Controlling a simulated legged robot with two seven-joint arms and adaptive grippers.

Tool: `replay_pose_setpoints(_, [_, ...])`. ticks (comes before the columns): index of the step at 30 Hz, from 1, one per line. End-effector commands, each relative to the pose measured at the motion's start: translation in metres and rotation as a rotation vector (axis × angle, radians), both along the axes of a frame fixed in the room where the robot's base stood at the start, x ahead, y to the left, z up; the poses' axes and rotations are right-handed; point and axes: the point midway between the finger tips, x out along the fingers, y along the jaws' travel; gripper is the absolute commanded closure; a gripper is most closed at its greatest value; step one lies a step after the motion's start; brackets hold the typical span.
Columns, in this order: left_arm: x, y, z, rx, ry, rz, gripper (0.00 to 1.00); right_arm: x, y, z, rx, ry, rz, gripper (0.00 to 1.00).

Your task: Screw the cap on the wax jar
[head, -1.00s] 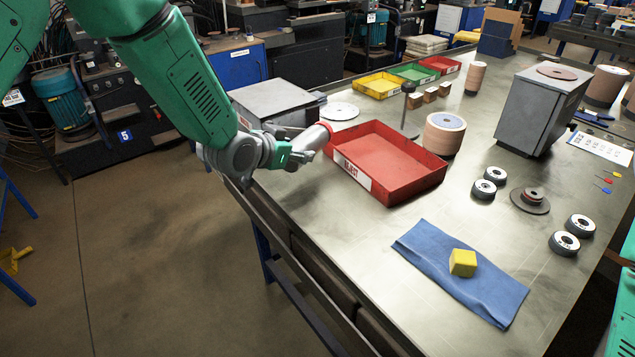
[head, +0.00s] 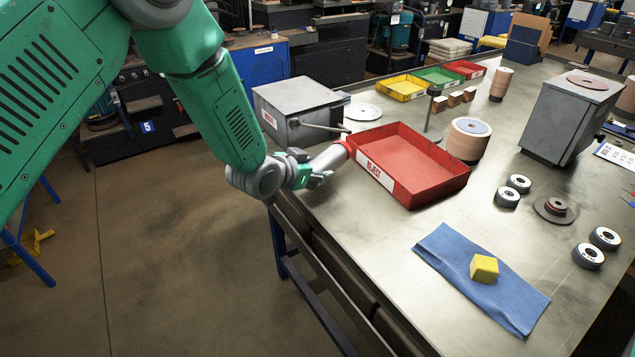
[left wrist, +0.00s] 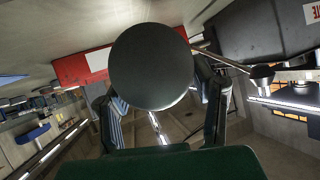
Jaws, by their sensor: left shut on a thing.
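My left gripper (head: 318,178) is shut on a pale cylinder with a red end (head: 330,158), held tilted beside the near left corner of the red tray. I cannot tell whether it touches the tray. In the left wrist view the round dark end of the held thing (left wrist: 151,67) fills the space between the fingers and hides what lies behind it. Whether it is the wax jar, with or without its cap, I cannot tell. No separate cap can be made out. My right gripper is not in view.
The red tray (head: 380,181) with a white label stands at the table's left edge. A grey box with a lever (head: 290,110) is behind it. A yellow block (head: 484,268) lies on a blue cloth (head: 448,262). Dark rings (head: 507,197) lie to the right.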

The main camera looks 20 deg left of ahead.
Motion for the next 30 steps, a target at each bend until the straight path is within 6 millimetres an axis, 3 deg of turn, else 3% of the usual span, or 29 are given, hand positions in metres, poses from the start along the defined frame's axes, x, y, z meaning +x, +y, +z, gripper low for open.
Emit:
replay_pose_setpoints(10, [0.001,-0.007,-0.037,0.007,0.000,0.000,1.00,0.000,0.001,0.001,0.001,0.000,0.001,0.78])
replay_pose_setpoints(28, [0.001,-0.001,-0.049,0.000,-0.004,0.002,1.00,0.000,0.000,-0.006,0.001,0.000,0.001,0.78])
replay_pose_setpoints(29, [0.000,-0.001,-0.049,0.002,0.000,0.001,0.43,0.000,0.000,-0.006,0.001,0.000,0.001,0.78])
replay_pose_setpoints(30, [0.000,-0.002,-0.049,0.003,0.000,0.001,0.29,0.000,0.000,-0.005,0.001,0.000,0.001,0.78])
